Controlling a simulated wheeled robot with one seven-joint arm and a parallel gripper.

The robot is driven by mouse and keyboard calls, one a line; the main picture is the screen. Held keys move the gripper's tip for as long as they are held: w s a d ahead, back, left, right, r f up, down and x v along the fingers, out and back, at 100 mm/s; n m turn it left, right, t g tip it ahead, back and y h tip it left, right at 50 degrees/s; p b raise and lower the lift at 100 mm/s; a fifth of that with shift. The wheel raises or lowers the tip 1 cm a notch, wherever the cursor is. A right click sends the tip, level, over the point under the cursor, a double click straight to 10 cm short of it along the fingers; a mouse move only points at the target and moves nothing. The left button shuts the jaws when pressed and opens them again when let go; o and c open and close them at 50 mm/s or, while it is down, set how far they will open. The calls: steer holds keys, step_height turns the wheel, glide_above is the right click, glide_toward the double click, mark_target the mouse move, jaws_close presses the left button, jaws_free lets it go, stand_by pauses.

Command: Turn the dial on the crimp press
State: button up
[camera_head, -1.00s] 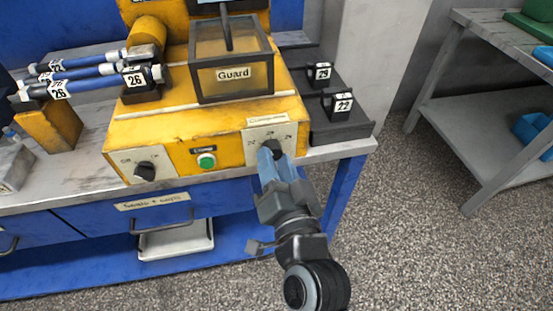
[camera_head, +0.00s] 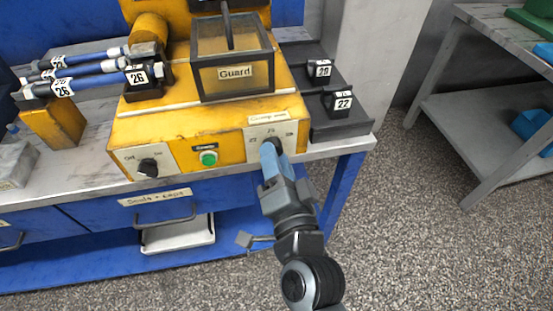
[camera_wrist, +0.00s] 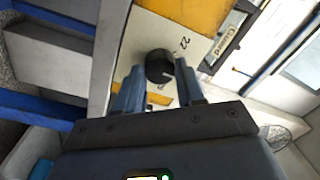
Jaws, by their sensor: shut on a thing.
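The yellow crimp press (camera_head: 190,124) stands on the blue workbench. Its black dial (camera_head: 276,144) is on the right of the front panel, on a white plate (camera_head: 288,131) with number marks. My gripper (camera_head: 271,150) is at the dial, its blue fingers shut on it; they hide part of the dial in the head view. In the wrist view the round black dial (camera_wrist: 160,66) shows between the tips of my gripper (camera_wrist: 160,78), next to a "22" mark. The dial's exact pointer direction cannot be told.
A green button (camera_head: 208,158) and a second black knob (camera_head: 148,168) are on the same panel. A clear guard box (camera_head: 232,88) sits above. Dies marked 29 and 22 (camera_head: 338,102) are to the right. Blue hoses (camera_head: 90,72) lie at left. Floor on the right is open.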

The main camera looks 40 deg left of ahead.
steer(key=o, duration=1)
steer(key=shift+o, duration=0.2)
steer(key=b+v, duration=0.2)
steer(key=v, duration=0.5)
steer(key=shift+s+d+b, duration=0.25)
steer(key=shift+d+b, duration=0.05)
steer(key=shift+d, duration=0.05)
